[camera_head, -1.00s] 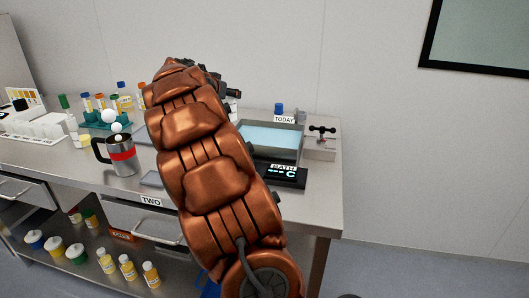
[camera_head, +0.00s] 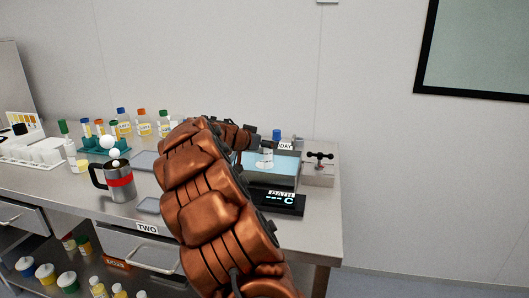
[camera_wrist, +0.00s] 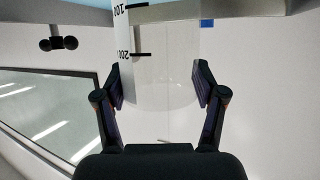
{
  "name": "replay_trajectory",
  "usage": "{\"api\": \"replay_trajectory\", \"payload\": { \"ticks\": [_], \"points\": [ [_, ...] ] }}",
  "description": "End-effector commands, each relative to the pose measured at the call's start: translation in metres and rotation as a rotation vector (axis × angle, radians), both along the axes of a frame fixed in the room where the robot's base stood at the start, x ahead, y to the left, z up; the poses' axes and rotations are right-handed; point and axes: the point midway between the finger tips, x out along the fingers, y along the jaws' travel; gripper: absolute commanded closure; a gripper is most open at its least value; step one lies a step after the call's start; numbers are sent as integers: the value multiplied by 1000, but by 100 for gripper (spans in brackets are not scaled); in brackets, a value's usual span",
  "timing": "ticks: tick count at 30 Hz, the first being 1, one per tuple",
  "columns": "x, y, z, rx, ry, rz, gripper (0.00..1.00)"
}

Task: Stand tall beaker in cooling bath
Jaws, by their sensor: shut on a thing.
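The tall beaker is clear glass with black marks reading 100 and 200; it fills the middle of the wrist view (camera_wrist: 160,88) between the two fingers. My gripper (camera_wrist: 156,70) is shut on it. In the head view the beaker (camera_head: 266,159) shows as a small pale shape over the cooling bath, close to upright. The cooling bath (camera_head: 286,183) is a grey metal tank with light blue liquid, right of my arm. My arm hides its left part. I cannot tell whether the beaker's base touches the liquid.
A black bath display (camera_head: 276,201) sits in front of the tank. A clamp-like fitting (camera_head: 318,170) stands at its right, by the bench end. A blue-capped bottle (camera_head: 276,135) is behind. A steel mug (camera_head: 118,182) with a red band and several vials stand left.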

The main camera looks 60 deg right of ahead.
Motion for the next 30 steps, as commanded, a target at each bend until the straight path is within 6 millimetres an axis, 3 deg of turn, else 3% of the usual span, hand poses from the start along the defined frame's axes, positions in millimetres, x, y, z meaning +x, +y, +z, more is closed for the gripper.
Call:
{"api": "replay_trajectory", "payload": {
  "ticks": [8, 23, 24, 30],
  "points": [
    [-1, 0, -30, -1, 3, -1, 76],
    [0, 0, -36, 0, 0, 0, 76],
    [0, 0, -35, 0, 0, 0, 26],
    [0, 0, -35, 0, 0, 0, 5]
  ]
}}
